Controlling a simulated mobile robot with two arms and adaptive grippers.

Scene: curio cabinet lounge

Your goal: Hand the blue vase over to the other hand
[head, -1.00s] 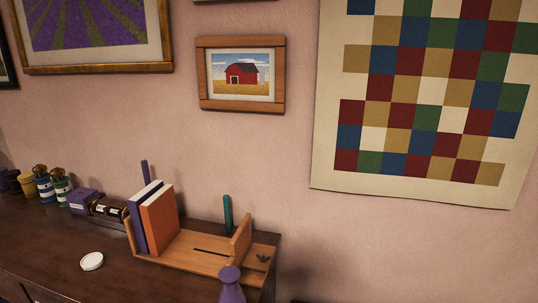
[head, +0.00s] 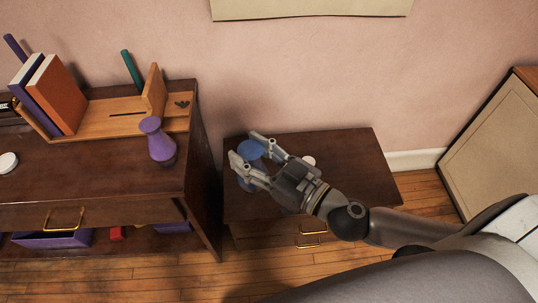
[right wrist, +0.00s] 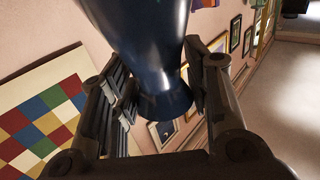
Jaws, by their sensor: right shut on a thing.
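The blue vase (head: 250,150) is over the left part of the lower dark wood cabinet in the head view. My right gripper (head: 246,148) is shut on it, with one finger on either side. In the right wrist view the glossy dark blue vase (right wrist: 140,40) fills the top middle, its narrow part between the two finger pads (right wrist: 160,92). The fingers hide part of the vase in the head view. I cannot tell how far it is above the cabinet top. My left gripper is not in view.
A purple vase (head: 158,142) stands near the right edge of the taller sideboard (head: 100,170), beside a wooden book rack (head: 118,118). The lower cabinet (head: 350,165) has a small white round item (head: 308,160) behind my gripper. A framed panel (head: 495,150) leans at the right.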

